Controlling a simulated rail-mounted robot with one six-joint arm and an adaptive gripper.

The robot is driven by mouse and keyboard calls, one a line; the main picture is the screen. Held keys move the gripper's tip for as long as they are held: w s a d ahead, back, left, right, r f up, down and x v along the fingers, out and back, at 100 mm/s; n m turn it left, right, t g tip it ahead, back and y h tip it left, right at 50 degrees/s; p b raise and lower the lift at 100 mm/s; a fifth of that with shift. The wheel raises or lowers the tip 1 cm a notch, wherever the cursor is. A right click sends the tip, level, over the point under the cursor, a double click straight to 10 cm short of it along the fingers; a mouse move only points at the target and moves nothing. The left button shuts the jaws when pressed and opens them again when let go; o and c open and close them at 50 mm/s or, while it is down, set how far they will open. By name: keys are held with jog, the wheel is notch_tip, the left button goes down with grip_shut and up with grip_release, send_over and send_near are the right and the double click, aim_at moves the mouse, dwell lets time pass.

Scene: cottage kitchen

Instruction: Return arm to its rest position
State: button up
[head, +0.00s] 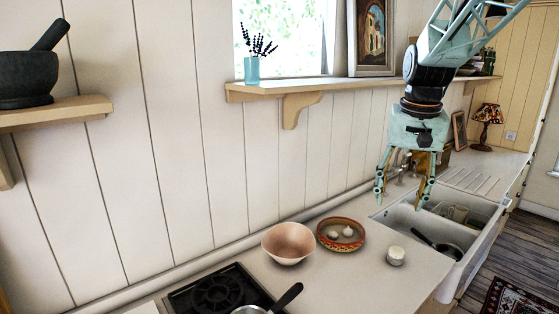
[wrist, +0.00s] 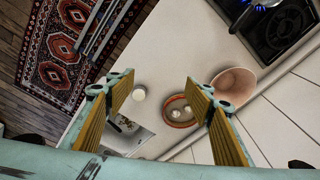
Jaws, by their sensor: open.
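My gripper (head: 400,197) hangs pointing down above the counter, near the left edge of the sink. Its two fingers are spread apart with nothing between them. In the wrist view my gripper (wrist: 158,100) also shows open, its yellow-padded fingers wide apart. The arm reaches in from the top right of the head view. Below and left of the gripper are a patterned bowl with garlic (head: 341,244), a pink bowl (head: 288,254) and a small white lidded pot (head: 395,255). The gripper is apart from all of them.
A white sink (head: 452,212) holds a dark pan (head: 438,244) and other dishes. A hob (head: 214,293) with a pan stands at the front. A wall shelf (head: 300,87) with a blue vase (head: 252,68) and a picture (head: 372,38) is behind the arm. A lamp (head: 488,118) stands far right.

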jog(key=s+a+r+n+b, duration=0.1)
jog(key=s+a+r+b, duration=0.2)
jog(key=s, duration=0.8)
jog(key=s+a+f+n, duration=0.1)
jog(key=s+a+f, duration=0.1)
jog(key=s, duration=0.7)
jog(key=s+a+f+n+t+b, duration=0.1)
jog(key=s+a+f, duration=0.1)
jog(key=s, duration=0.8)
jog(key=s+a+f+n+t+b, duration=0.1)
jog(key=s+a+f, duration=0.1)
jog(key=s, duration=0.8)
jog(key=shift+s+a, duration=0.2)
jog(key=shift+a, duration=0.55)
jog(key=shift+r, duration=0.1)
